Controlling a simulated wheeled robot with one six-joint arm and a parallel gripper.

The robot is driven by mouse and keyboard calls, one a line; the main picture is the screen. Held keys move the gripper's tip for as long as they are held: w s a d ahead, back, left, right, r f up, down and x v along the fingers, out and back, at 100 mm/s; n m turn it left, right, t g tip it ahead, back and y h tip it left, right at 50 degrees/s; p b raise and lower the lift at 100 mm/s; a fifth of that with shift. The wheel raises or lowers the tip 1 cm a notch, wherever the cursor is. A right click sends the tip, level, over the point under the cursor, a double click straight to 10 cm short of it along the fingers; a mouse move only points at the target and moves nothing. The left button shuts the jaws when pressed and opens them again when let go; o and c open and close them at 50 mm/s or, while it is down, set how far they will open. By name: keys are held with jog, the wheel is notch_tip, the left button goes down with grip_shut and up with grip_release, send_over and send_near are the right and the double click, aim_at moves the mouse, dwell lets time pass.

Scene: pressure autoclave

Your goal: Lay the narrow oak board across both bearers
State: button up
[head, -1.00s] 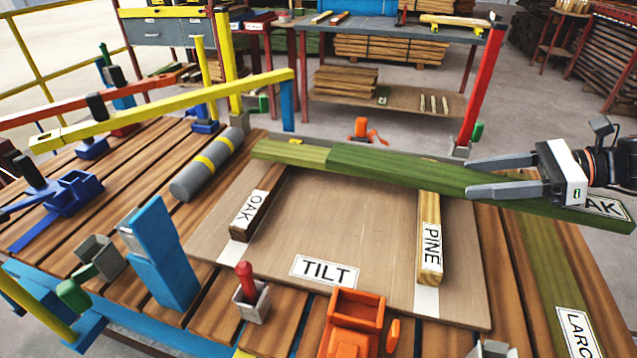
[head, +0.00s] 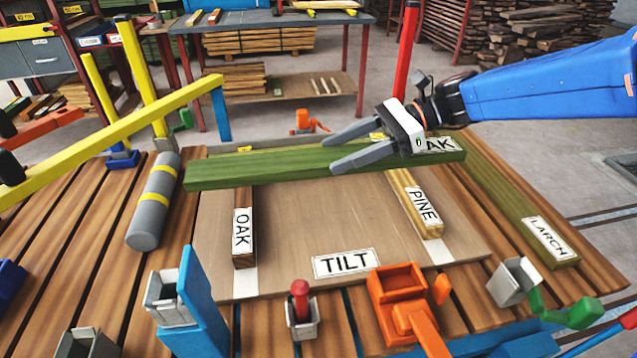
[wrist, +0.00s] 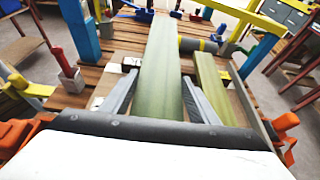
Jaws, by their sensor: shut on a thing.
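My gripper (head: 332,154) is shut on a long green board (head: 270,172), its jaws on either side of the right half. The board's label is partly covered and reads "AK". The board lies crosswise over the far ends of two bearers: a dark one marked OAK (head: 243,225) and a pale one marked PINE (head: 420,205). Its left end reaches past the dark bearer. I cannot tell whether it touches them. In the wrist view the board (wrist: 160,75) runs forward between the fingers.
Another green board (head: 290,146) lies close behind the held one. A LARCH board (head: 510,205) lies at right. A grey cylinder (head: 155,200) with yellow bands lies left. A yellow bar (head: 110,130) slopes at left. Orange (head: 400,290) and blue (head: 188,300) fixtures stand in front.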

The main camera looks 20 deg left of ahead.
jog(key=shift+f, duration=4.6)
jog(key=shift+f, duration=0.15)
jog(key=o, duration=1.7)
jog(key=shift+c, duration=0.2)
jog(key=shift+w+d+r, duration=0.15)
jog(key=shift+d+r, duration=0.1)
jog(key=v, duration=1.1)
jog(key=shift+d, duration=0.2)
